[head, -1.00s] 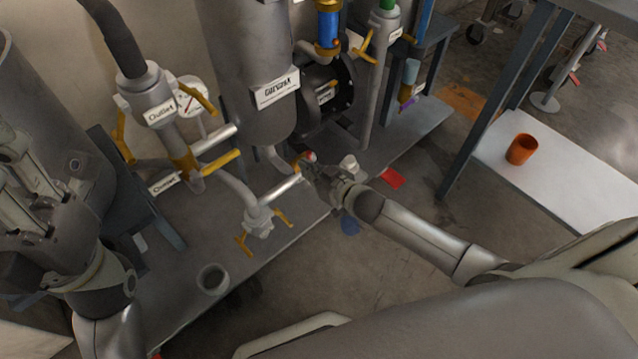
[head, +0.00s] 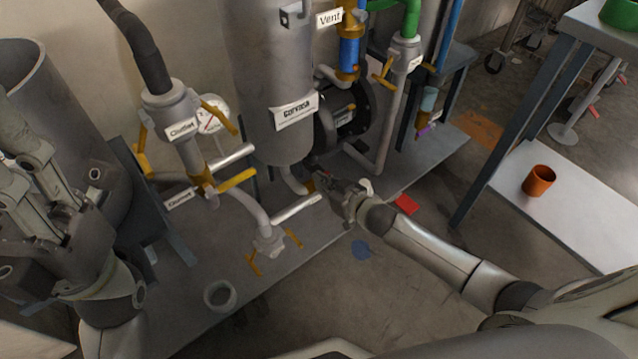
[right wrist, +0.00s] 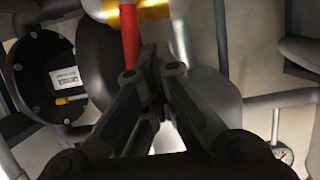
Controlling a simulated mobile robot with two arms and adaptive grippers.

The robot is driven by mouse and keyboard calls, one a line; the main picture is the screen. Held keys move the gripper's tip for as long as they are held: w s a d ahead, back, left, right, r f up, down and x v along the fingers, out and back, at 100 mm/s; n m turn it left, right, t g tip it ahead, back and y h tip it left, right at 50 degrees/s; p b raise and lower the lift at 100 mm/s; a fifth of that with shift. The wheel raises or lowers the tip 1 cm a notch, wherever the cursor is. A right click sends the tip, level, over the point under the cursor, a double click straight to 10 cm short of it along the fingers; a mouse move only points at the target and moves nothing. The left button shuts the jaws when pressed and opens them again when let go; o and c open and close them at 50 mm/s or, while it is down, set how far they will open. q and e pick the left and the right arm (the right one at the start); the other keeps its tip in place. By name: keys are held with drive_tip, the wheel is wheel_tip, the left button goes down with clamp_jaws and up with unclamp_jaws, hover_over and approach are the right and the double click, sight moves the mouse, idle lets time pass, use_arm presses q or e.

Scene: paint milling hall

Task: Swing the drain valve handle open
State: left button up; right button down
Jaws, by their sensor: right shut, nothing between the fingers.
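A red bar (right wrist: 130,35), which looks like the drain valve handle, stands just beyond my right fingertips in the right wrist view. In the head view it is mostly hidden by my right gripper (head: 322,176), below the grey vessel (head: 262,75). My right gripper is shut and empty; its tips also show in the right wrist view (right wrist: 153,72), close to the bar's lower end. I cannot tell whether they touch it. My left gripper (head: 22,165) is raised at the left edge, away from the pipework, partly cut off.
Pipes with yellow handles (head: 238,179) and a silver pipe stub (head: 296,210) lie left of my right gripper. A dark round flanged unit (head: 350,110) stands behind it. An orange cup (head: 539,181) sits on a white shelf at right.

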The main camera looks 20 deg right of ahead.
drive_tip(key=shift+d, duration=0.1)
drive_tip(key=shift+d, duration=0.1)
drive_tip(key=shift+w+d+r, duration=0.1)
drive_tip(key=shift+w+d, duration=0.2)
drive_tip(key=shift+d, duration=0.45)
